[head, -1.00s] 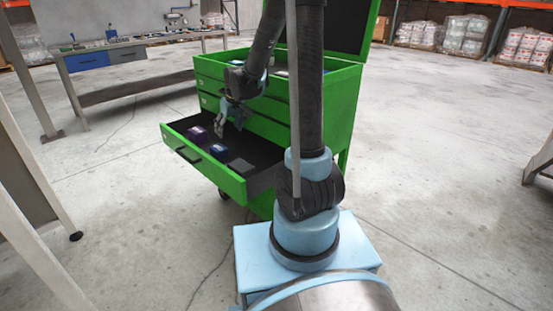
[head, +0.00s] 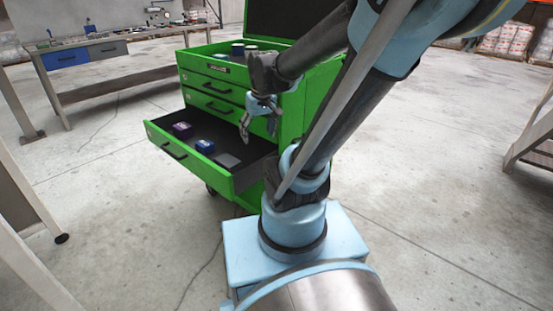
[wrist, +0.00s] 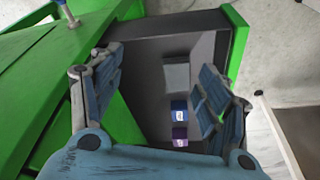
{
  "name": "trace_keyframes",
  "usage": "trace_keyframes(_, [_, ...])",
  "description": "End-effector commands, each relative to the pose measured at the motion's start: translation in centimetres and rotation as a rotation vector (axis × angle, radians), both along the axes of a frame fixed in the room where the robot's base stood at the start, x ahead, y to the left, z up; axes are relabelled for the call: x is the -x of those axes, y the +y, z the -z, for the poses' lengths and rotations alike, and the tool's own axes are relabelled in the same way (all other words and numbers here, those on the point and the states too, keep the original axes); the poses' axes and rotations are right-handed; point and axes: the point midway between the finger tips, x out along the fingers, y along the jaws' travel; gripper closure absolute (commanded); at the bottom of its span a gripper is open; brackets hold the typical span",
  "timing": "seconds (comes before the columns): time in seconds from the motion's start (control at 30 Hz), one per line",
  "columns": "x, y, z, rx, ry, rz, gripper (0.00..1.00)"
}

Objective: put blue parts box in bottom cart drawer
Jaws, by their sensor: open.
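The green tool cart's bottom drawer (head: 236,184) is pulled open in the head view. A blue parts box (head: 205,146) lies on its dark floor, with a purple box (head: 182,129) to its left and a flat grey item (head: 227,160) to its right. In the wrist view the blue box (wrist: 179,115) shows between my fingers, farther down, next to the purple box (wrist: 179,133). My gripper (head: 258,127) is open and empty, above the right part of the drawer and apart from the boxes.
A workbench (head: 110,52) stands at the back left. A table leg (head: 32,195) stands at the left. Open concrete floor lies around the cart.

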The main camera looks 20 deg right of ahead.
Motion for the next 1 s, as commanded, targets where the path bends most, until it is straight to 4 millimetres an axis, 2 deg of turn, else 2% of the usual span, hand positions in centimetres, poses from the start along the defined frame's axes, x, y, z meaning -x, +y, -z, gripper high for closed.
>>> trace_keyframes(0.03, [1.4, -0.6, 0.3, 0.002, 0.005, 0.019, 0.30])
trace_keyframes(0.3, [7.5, -2.7, 2.2, 0.011, 0.034, 0.113, 0.30])
trace_keyframes(0.5, [10.5, -3.6, 3.6, 0.018, 0.052, 0.165, 0.30])
trace_keyframes(0.7, [11.6, -3.8, 4.2, 0.020, 0.057, 0.185, 0.30])
trace_keyframes(1.0, [11.6, -3.8, 4.2, 0.020, 0.057, 0.185, 0.30])
